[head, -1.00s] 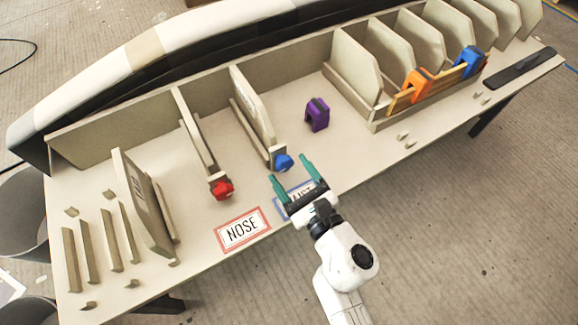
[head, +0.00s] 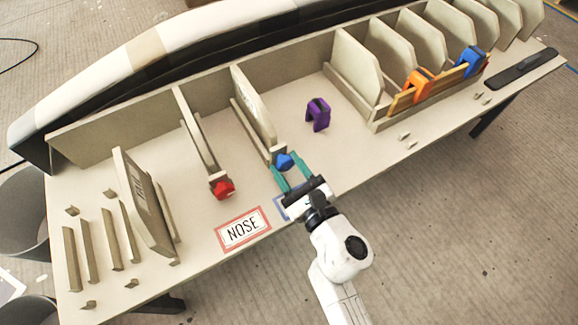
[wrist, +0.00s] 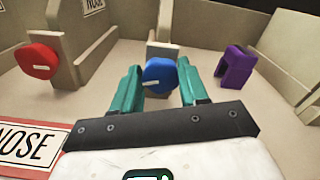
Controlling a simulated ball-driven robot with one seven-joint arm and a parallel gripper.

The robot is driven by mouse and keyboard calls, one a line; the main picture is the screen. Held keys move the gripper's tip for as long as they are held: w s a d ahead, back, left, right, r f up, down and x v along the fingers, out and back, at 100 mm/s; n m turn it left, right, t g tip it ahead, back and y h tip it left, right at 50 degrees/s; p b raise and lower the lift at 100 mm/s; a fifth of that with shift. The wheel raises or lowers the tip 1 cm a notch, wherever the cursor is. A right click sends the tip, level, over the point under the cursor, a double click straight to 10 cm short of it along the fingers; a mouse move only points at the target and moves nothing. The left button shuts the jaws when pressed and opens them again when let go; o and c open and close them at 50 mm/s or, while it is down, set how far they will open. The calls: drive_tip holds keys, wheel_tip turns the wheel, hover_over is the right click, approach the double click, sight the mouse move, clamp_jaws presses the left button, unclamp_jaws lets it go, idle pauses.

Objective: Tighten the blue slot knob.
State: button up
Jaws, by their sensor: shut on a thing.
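The blue slot knob (head: 284,162) sits on the front end of the middle slot on the bench. In the wrist view the blue knob (wrist: 160,75) shows a pale mark on its face, tilted slightly from level. My gripper (head: 291,167) has its teal fingers on either side of the knob and is shut on it. In the wrist view the gripper (wrist: 160,82) has one finger left and one right of the knob. The finger pads' contact with the knob is partly hidden.
A red knob (head: 222,189) is on the slot to the left, behind the NOSE label (head: 243,229). A purple clamp (head: 318,114) stands right of the blue knob. Orange (head: 418,84) and blue (head: 470,62) clamps sit on the rack at right.

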drive_tip(key=shift+c, duration=0.8)
drive_tip(key=m+p, duration=0.1)
drive_tip(key=m, duration=0.5)
drive_tip(key=shift+d+m, duration=0.1)
drive_tip(key=shift+m, duration=0.3)
drive_tip(key=m, duration=0.4)
drive_tip(key=shift+w+p, duration=0.1)
drive_tip(key=shift+p, duration=0.3)
drive_tip(key=shift+d+m, duration=0.1)
drive_tip(key=shift+m, duration=1.5)
drive_tip(key=shift+f+p, duration=0.1)
drive_tip(key=shift+p, duration=0.2)
drive_tip(key=o, duration=1.1)
drive_tip(key=shift+c, duration=0.2)
